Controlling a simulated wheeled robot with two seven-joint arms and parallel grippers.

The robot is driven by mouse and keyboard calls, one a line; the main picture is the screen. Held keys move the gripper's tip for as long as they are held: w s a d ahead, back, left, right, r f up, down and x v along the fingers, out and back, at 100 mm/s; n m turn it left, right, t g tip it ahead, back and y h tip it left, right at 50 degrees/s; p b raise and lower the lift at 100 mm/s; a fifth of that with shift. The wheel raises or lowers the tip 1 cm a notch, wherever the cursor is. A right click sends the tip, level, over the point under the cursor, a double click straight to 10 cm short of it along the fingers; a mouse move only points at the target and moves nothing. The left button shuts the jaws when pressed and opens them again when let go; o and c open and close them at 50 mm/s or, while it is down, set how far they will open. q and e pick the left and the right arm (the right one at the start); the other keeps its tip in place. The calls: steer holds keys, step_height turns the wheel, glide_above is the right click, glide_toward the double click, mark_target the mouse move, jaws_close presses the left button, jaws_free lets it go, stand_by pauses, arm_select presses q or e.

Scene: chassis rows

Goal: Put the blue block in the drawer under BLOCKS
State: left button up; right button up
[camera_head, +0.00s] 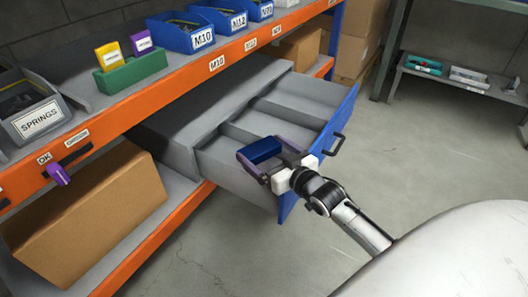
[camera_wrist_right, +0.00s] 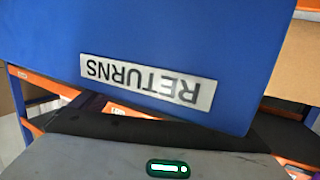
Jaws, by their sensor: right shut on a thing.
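The blue block (camera_head: 264,150) is held by my right gripper (camera_head: 262,157), whose jaws are shut on it. In the head view the block shows over the open drawer (camera_head: 232,172), near its blue front. The grey drawer is pulled out of the shelf and divided into compartments. Whether the block touches the drawer cannot be told. The block and fingertips cannot be made out there. My left gripper is out of view.
The drawer handle (camera_head: 334,144) sticks out at the front. Above runs an orange shelf edge (camera_head: 186,82) with blue bins (camera_head: 181,34), a grey SPRINGS bin (camera_head: 37,115) and a green holder (camera_head: 132,74). A cardboard box (camera_head: 92,215) stands lower left. The floor at right is open.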

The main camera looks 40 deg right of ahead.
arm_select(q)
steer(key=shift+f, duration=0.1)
arm_select(e)
steer(key=shift+f, duration=0.35)
steer(key=shift+f, duration=0.1)
steer(key=o, duration=1.2)
steer(key=shift+f, duration=0.2)
steer(key=shift+r, duration=0.35)
steer(key=s+p, duration=0.1)
steer(key=s, duration=0.2)
steer(key=s+r+p, duration=0.1)
steer(key=s, duration=0.3)
steer(key=s+r+p, duration=0.1)
steer(key=s, duration=0.2)
steer(key=shift+s+r+p, duration=0.1)
steer(key=shift+s+p, duration=0.1)
steer(key=shift+p, duration=0.15)
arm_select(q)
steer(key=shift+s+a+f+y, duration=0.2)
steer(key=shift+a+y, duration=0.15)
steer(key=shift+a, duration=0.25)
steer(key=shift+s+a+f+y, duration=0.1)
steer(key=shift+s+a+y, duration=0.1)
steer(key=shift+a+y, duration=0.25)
arm_select(e)
steer(key=shift+s+r, duration=0.1)
steer(key=shift+s, duration=0.65)
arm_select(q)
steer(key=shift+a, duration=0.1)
